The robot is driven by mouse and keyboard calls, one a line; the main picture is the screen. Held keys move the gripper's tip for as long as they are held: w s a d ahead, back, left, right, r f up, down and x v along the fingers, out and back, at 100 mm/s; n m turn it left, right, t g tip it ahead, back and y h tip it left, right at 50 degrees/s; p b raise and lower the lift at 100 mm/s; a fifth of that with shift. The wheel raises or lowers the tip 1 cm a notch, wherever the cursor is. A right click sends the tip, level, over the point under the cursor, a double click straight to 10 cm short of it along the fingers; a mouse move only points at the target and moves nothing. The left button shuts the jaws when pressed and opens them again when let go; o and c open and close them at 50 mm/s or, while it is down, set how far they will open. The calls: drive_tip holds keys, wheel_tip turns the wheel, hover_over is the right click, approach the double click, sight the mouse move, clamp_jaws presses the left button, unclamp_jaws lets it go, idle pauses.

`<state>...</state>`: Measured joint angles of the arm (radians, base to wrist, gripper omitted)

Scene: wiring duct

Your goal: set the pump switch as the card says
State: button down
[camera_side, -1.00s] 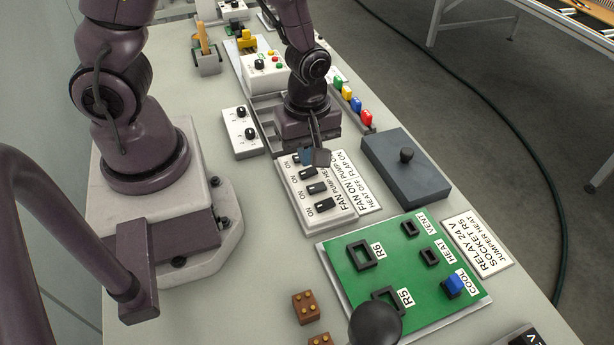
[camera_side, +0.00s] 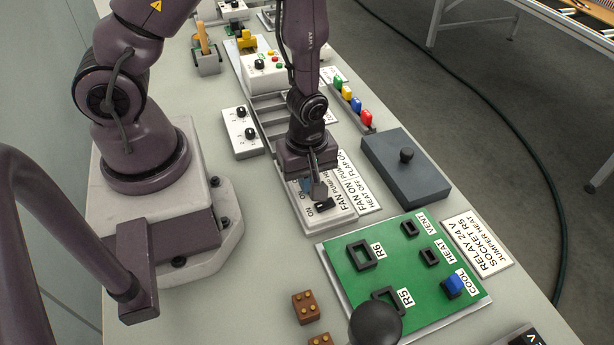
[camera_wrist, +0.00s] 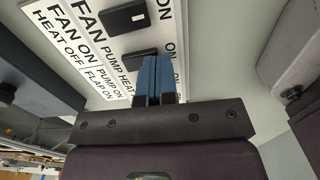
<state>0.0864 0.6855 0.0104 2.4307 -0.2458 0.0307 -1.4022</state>
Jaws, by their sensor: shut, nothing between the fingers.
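The white switch panel (camera_side: 335,221) lies mid-bench with black rocker switches, labelled FAN, PUMP and HEAT in the wrist view. The card (camera_side: 376,204) beside it reads FAN ON, PUMP ON, HEAT OFF, FLAP ON; it also shows in the wrist view (camera_wrist: 46,22). My gripper (camera_side: 318,191) is shut and empty, low over the panel beyond the fan switch (camera_side: 324,204). In the wrist view its blue fingertips (camera_wrist: 155,65) overlap the right, ON-side end of the pump switch (camera_wrist: 138,61). I cannot tell contact or the pump switch's position. The fan switch (camera_wrist: 123,17) is clear of the fingers.
A dark box with a knob (camera_side: 406,168) stands right of the card. A green relay board (camera_side: 343,281) lies nearer the camera. A white two-knob box (camera_side: 241,132) is left of my gripper. Bare bench lies left of the switch panel.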

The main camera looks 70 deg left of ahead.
idle(0.3)
drive_tip(key=shift+w+r, duration=0.3)
drive_tip(key=shift+w, duration=0.4)
wheel_tip(320, 180, up, 14)
drive_tip(key=s, duration=0.2)
idle(0.4)
drive_tip(key=shift+s, duration=0.1)
